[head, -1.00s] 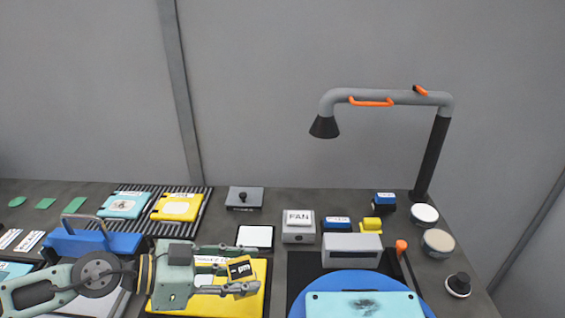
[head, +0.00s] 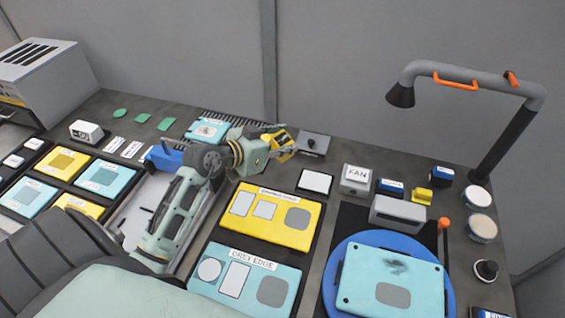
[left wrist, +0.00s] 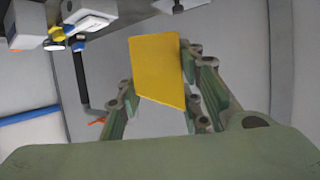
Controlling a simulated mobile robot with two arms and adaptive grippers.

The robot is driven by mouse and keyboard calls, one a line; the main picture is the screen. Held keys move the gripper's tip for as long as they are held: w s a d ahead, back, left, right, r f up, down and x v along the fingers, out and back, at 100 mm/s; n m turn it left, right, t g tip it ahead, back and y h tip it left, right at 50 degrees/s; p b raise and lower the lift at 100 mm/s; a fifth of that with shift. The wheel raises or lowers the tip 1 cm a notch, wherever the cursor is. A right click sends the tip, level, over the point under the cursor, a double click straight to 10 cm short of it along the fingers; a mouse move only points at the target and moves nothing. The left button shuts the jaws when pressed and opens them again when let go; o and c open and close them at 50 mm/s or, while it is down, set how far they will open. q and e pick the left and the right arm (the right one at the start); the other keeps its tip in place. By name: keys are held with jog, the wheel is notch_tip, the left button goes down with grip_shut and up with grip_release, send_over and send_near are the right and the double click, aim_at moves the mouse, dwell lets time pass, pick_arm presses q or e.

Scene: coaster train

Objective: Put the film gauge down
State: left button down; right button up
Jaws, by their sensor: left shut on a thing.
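The film gauge (head: 281,141) is a small yellow block; it carried a black face marked "µm" in the earlier head view. My left gripper (head: 272,137) is shut on it and holds it up near the back of the table, left of the grey block with a black knob. The left wrist view shows the gauge's plain yellow side (left wrist: 158,72) between the two fingers of my left gripper (left wrist: 155,95). The gripper partly hides the gauge in the head view. My right gripper is not in view.
A grey knobbed block (head: 313,143) and a white pad (head: 315,181) are nearby. A striped rack (head: 240,120) lies behind the arm. Yellow (head: 268,236) and cyan trays (head: 223,291) lie in front. A lamp-like arm (head: 512,135) stands at the right. Bare dark table shows around the knobbed block.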

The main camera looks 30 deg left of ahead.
pick_arm(q)
jog(key=w+d+f+n+y+p, duration=0.1)
jog(key=w+d+f+y+p, duration=0.1)
jog(key=w+d+p, duration=0.45)
jog(key=shift+n+t, duration=0.3)
jog(key=a+f+b, duration=0.1)
jog(key=a+f, duration=0.1)
jog(key=a, duration=0.1)
jog(key=s+a+f, duration=0.1)
jog(key=a+f, duration=0.1)
jog(key=a, duration=0.1)
jog(key=a+f+b, duration=0.1)
jog(key=a+f, duration=0.1)
jog(key=a, duration=0.1)
jog(key=shift+s+a+f+b, duration=0.15)
jog(key=shift+a+f+b, duration=0.2)
jog(key=shift+a+f, duration=0.05)
notch_tip(320, 180, down, 4)
jog(key=shift+r+b, duration=0.1)
jog(key=shift+b, duration=1.15)
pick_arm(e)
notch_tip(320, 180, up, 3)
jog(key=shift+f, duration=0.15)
pick_arm(q)
jog(key=shift+f, duration=0.2)
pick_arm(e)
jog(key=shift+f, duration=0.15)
